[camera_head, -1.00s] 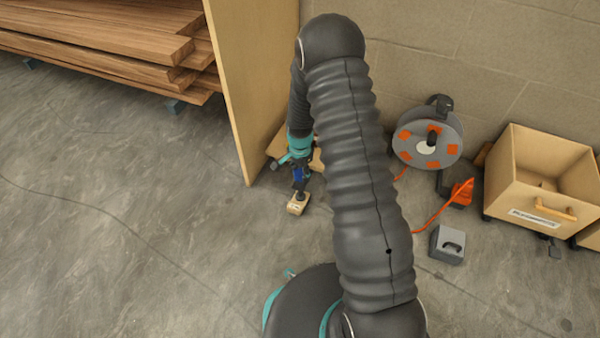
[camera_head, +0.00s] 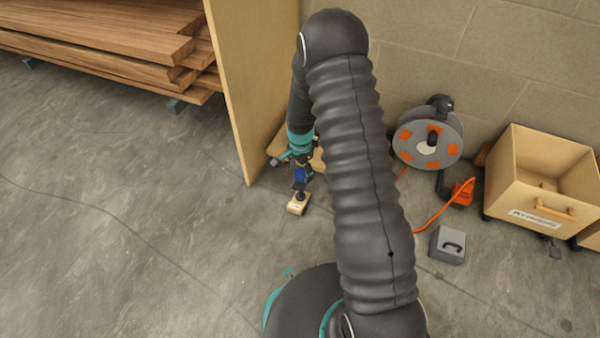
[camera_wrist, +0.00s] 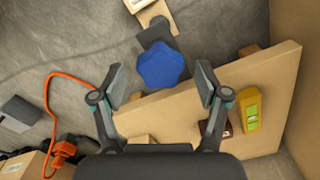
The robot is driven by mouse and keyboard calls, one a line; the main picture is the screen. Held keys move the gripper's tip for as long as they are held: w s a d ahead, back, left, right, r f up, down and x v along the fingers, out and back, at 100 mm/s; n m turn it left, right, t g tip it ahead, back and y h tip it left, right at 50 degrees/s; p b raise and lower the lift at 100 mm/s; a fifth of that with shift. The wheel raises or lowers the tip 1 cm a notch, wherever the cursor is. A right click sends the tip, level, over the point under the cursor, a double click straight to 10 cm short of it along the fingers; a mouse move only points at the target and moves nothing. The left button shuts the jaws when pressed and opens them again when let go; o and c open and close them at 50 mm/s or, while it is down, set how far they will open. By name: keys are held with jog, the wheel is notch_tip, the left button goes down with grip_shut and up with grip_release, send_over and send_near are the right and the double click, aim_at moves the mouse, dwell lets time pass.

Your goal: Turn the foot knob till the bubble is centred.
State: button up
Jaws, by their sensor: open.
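The foot knob (camera_wrist: 162,66) is blue with a lobed rim and sits on a dark stem in the wrist view. It also shows small and blue under my wrist in the head view (camera_head: 300,174). My gripper (camera_wrist: 160,78) is open, with one finger on each side of the knob and visible gaps between. A yellow-green spirit level (camera_wrist: 251,110) lies on a pale wooden board (camera_wrist: 270,70) at the right of the wrist view. Its bubble is too small to read.
A pale wooden block (camera_head: 297,206) lies on the floor under the foot. A tall wooden panel (camera_head: 232,90) stands close on the left. A cable reel (camera_head: 410,152), a grey weight (camera_head: 447,246) and a wooden bin (camera_head: 515,190) stand right. The floor at left is clear.

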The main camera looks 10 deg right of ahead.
aim_at(300, 174)
notch_tip(300, 174, up, 10)
jog(key=shift+r, duration=0.15)
dwell(0.7)
jog(key=s+r+n+g, duration=0.2)
jog(key=s+r+n, duration=0.1)
jog(key=s+n, duration=0.4)
jog(key=s+r+n+t+p, duration=0.1)
jog(key=s+r+t+p, duration=0.1)
jog(key=s+r, duration=0.5)
jog(key=s+r+n+t+p, duration=0.2)
jog(key=s+r, duration=0.6)
jog(key=r, duration=0.9)
jog(key=s+r+n+t+p, duration=0.2)
jog(key=s+r+p, duration=0.3)
jog(key=r, duration=0.7)
jog(key=s+t, duration=0.1)
jog(key=s, duration=0.1)
jog(key=shift+s+d+r+t, duration=0.2)
jog(key=shift+s+t, duration=0.1)
jog(key=shift+s, duration=0.1)
